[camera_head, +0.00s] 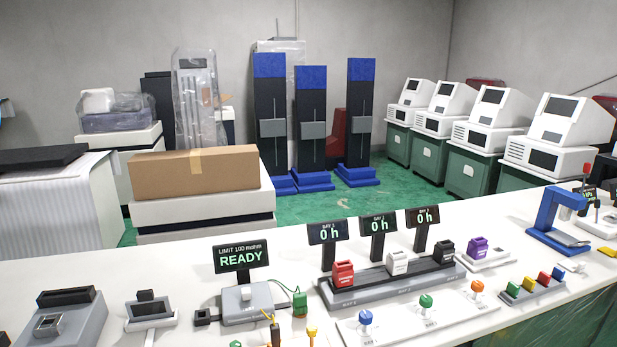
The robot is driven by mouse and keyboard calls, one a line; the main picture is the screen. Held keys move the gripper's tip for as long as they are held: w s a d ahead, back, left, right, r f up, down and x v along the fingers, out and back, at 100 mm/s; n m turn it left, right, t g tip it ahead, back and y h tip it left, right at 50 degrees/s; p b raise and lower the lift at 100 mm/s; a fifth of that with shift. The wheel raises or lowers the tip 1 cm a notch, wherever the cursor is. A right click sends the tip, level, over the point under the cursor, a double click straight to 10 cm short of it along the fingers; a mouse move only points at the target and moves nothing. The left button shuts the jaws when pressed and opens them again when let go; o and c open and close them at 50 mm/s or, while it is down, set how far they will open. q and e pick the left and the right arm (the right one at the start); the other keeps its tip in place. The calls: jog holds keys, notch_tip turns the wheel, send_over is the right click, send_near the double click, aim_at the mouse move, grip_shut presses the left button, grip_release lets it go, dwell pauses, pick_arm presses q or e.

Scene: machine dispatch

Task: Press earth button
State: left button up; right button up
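A grey tester box (262,312) stands on the white bench in the lower middle, with a pale raised square (246,293) on top that may be a button. Its display (240,257) reads "LIMIT 100 mohm READY". A green wire runs from it to a green clip (300,304). A white panel to its right carries a blue knob (365,318), a green knob (426,301) and an orange knob (477,287); their labels are too small to read. I cannot tell which part is marked earth. Neither gripper is in view.
A grey rack (345,297) holds red, white and black plugs under three displays reading "0 h". A purple plug (477,245), a strip of coloured buttons (532,290) and a blue press (555,222) stand to the right. Small devices occupy the bench's left.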

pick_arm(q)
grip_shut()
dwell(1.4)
